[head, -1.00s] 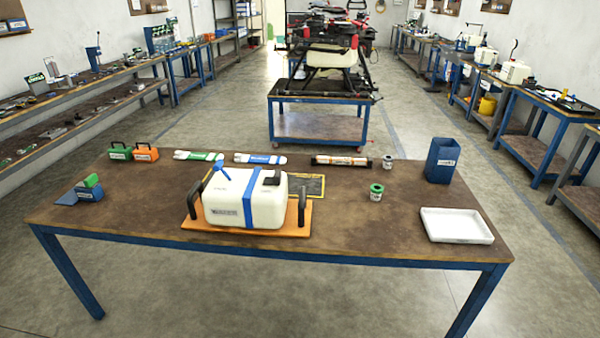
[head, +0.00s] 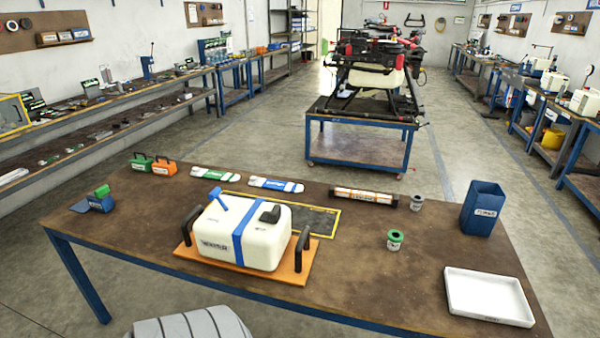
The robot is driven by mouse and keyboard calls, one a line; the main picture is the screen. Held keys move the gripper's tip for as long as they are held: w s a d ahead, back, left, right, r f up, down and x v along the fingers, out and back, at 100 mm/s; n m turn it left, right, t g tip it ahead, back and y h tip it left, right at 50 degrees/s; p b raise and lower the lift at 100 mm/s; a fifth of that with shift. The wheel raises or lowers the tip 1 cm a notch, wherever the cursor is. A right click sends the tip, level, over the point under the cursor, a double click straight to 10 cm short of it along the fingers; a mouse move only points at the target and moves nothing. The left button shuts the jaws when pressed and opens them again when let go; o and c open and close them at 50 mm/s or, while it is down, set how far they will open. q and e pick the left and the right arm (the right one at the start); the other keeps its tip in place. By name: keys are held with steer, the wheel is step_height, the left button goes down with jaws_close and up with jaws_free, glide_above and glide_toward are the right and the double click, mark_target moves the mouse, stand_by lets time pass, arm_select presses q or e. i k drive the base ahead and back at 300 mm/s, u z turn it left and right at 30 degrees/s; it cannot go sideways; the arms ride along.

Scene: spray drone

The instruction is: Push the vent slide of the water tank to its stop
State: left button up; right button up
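The white water tank (head: 215,243) stands upright on an orange board (head: 285,274) near the front edge of the table. A blue strap (head: 239,245) runs over it. A blue T-shaped part (head: 221,201) sticks up from its top at the left, and a black cap (head: 270,213) sits on top at the right. Black handles rise from the board at the left (head: 188,226) and right (head: 302,248) of the tank. I cannot make out the vent slide at this size. Neither of my grippers is in view.
A yellow-edged dark mat (head: 318,221) lies behind the tank. Green (head: 142,163) and orange (head: 164,168) cases and a small blue holder (head: 102,203) are left.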

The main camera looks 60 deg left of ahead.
mark_target(272, 216)
steer(key=u, duration=0.35)
steer(key=i, duration=0.65)
steer(key=u, duration=0.55)
